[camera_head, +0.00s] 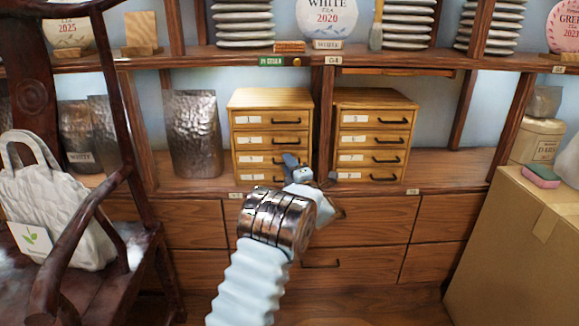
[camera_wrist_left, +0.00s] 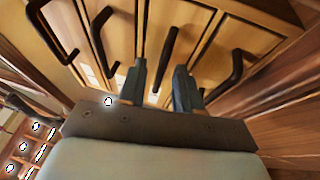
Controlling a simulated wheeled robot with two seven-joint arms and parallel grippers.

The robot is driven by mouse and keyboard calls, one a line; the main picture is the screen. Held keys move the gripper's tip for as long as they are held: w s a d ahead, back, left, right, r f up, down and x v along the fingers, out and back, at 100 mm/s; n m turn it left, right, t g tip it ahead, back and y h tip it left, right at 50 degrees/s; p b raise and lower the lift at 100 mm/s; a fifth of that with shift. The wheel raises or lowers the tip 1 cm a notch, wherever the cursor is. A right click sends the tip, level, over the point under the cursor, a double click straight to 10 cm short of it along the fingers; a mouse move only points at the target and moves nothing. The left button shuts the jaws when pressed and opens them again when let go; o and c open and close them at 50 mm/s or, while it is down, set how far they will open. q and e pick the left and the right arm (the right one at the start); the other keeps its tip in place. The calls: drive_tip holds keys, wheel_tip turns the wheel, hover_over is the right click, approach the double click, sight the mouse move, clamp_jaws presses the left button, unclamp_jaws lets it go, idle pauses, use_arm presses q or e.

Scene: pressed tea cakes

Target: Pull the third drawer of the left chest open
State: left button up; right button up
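The left chest (camera_head: 271,100) is a pale wood box with several stacked drawers, white labels and dark bar handles. All its drawers look shut. My left gripper (camera_head: 309,168) is in front of its lower right part and hides most of the third drawer's handle and part of the fourth drawer. In the left wrist view the chest lies sideways, and the two fingers (camera_wrist_left: 158,82) are apart. A dark handle (camera_wrist_left: 170,48), apparently the third drawer's, stands between or just beyond the fingertips; contact cannot be told. My right gripper is out of view.
A similar right chest (camera_head: 375,98) stands beside it on the shelf, past a dark post. A hammered metal canister (camera_head: 192,130) is to the left. A dark chair with a white bag (camera_head: 55,205) stands at left, a cardboard box (camera_head: 525,250) at right.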

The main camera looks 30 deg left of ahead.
use_arm(q)
drive_tip(key=shift+c, duration=0.5)
clamp_jaws()
idle(0.8)
